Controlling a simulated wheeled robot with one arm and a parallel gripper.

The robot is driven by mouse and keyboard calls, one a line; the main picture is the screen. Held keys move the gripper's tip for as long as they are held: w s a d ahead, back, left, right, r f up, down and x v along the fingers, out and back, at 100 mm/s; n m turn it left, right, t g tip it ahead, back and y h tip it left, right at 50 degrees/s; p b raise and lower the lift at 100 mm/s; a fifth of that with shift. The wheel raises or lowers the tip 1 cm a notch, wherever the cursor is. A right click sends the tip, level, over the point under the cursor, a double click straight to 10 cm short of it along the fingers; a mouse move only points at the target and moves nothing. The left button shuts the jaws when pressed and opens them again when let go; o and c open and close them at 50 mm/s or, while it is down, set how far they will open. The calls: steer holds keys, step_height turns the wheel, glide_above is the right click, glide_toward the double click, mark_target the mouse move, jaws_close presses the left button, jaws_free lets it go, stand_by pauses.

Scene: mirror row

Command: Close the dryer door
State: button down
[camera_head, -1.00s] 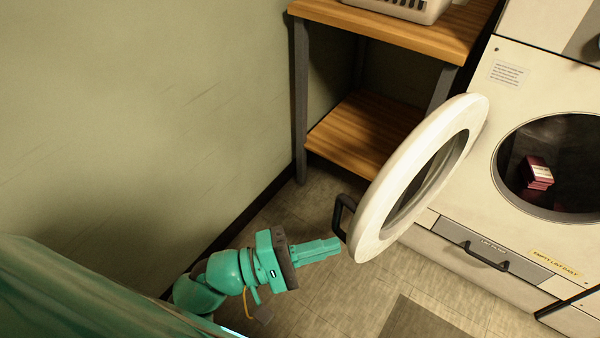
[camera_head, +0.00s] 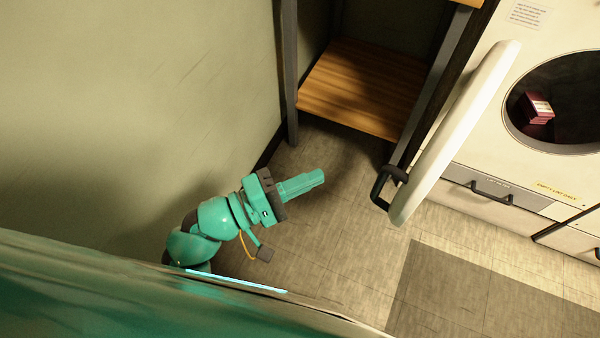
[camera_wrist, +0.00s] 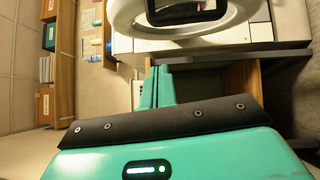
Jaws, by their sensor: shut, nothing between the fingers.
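The dryer door (camera_head: 455,135) is a thick white round ring, swung open and seen almost edge-on in the head view. Its black handle (camera_head: 380,188) sticks out at the lower left. The dryer (camera_head: 482,140) has a dark round opening (camera_head: 560,105) with a red box (camera_head: 537,108) inside. My gripper (camera_head: 322,176) is shut and empty, left of the handle with a clear gap between them. In the wrist view the gripper (camera_wrist: 160,85) points toward the white door (camera_wrist: 130,15) and the black handle (camera_wrist: 188,12).
A shelf unit with wooden boards (camera_head: 360,90) and dark posts stands behind the door. A lint filter drawer with a black handle (camera_head: 491,193) lies below the opening. A grey mat (camera_head: 470,290) lies on the tiled floor. A bare wall (camera_head: 120,100) is at left.

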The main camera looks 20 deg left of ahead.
steer(key=w+d+r, duration=0.1)
steer(key=w+d, duration=0.4)
steer(key=d, duration=0.3)
steer(key=shift+d+b, duration=0.1)
steer(key=shift+b, duration=0.3)
